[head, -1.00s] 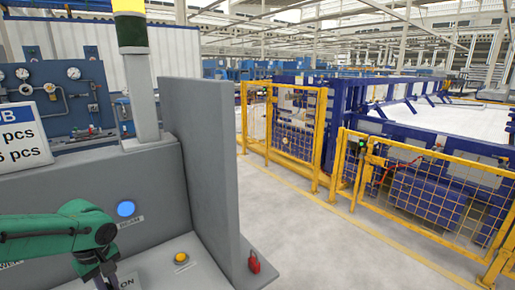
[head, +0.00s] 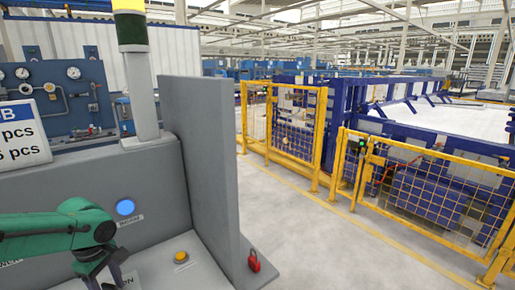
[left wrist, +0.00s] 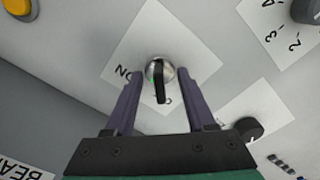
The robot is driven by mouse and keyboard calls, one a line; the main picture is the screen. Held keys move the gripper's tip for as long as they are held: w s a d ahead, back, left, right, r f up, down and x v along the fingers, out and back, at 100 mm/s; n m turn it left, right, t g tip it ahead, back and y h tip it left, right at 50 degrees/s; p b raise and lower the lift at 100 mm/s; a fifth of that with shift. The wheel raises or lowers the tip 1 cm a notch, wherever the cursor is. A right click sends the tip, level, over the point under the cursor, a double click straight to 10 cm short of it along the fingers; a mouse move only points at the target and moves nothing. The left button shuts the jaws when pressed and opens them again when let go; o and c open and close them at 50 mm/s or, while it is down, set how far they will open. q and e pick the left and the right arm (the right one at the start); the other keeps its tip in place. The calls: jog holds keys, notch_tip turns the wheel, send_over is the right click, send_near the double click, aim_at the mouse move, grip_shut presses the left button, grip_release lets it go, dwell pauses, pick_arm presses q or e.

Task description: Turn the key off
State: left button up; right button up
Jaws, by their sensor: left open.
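The key switch (left wrist: 160,75) shows in the left wrist view as a round silver base with a black handle, on a white label (left wrist: 190,40) with partly hidden lettering. The black handle points toward the bottom of that view. My left gripper (left wrist: 161,80) is open, with one finger on each side of the switch and a gap to it on both sides. In the head view my left gripper (head: 105,279) is at the bottom left, over the grey panel beside a label ending in "ON". The key is hidden or too small there. My right gripper is not in view.
A yellow button (head: 181,257) and a lit blue button (head: 125,207) are on the grey console. A grey upright panel (head: 203,165) borders it on the right, with a red padlock (head: 254,261) beside it. Black knobs (left wrist: 247,130) lie near the switch in the left wrist view.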

aim_at(108, 284)
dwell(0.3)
pick_arm(q)
notch_tip(108, 284, up, 7)
jog(key=p, duration=0.6)
jog(key=shift+r, duration=0.1)
